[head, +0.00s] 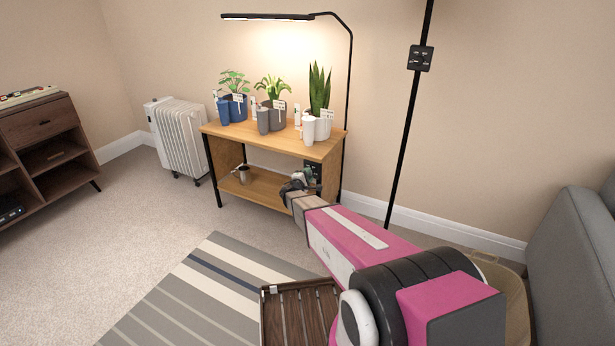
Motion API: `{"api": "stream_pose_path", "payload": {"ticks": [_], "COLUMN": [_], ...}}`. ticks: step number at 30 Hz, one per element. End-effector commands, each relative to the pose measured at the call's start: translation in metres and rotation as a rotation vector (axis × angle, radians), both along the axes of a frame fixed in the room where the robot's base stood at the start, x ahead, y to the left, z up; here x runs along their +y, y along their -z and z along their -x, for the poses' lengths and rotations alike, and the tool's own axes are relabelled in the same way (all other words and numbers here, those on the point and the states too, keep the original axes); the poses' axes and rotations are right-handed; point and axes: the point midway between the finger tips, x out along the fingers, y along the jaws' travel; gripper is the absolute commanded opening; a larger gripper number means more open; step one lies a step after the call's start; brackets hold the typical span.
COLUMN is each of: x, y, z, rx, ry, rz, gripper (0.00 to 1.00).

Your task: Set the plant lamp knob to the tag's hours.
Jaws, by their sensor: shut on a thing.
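The plant lamp (268,16) is lit and hangs over the wooden plant stand (270,143) on a thin black post. Small white tags (238,98) stand in the pots; their writing is too small to read. A dark control box (314,166) sits at the right end of the stand, below its top. My gripper (298,183) is at this box, shut on a small part there that looks like the lamp knob. The knob, its setting and the fingertips are hidden by the gripper or too small to make out.
Three potted plants (320,90) with cups and bottles stand on the stand's top. A watering can (243,174) is on its lower shelf. A black pole (403,130) with another control box (420,58) rises to the right. A slatted tray (300,310) lies below my arm.

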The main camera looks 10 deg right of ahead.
Motion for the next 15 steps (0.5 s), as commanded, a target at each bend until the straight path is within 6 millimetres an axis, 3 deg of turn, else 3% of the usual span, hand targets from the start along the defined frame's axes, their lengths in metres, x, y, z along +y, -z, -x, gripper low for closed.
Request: {"api": "stream_pose_path", "payload": {"ticks": [1,2,3,15], "x": [0.0002,0.0002,0.0003,0.0038], "y": [0.0007,0.0007,0.0007,0.0], "z": [0.0011,0.0011,0.0009,0.0059], "rx": [0.002,0.002,0.002,0.002], "ry": [0.0,0.0,0.0,-0.001], "rz": [-0.001,-0.001,-0.001,0.0], "gripper": [0.12,0.45,0.58,0.61]}}
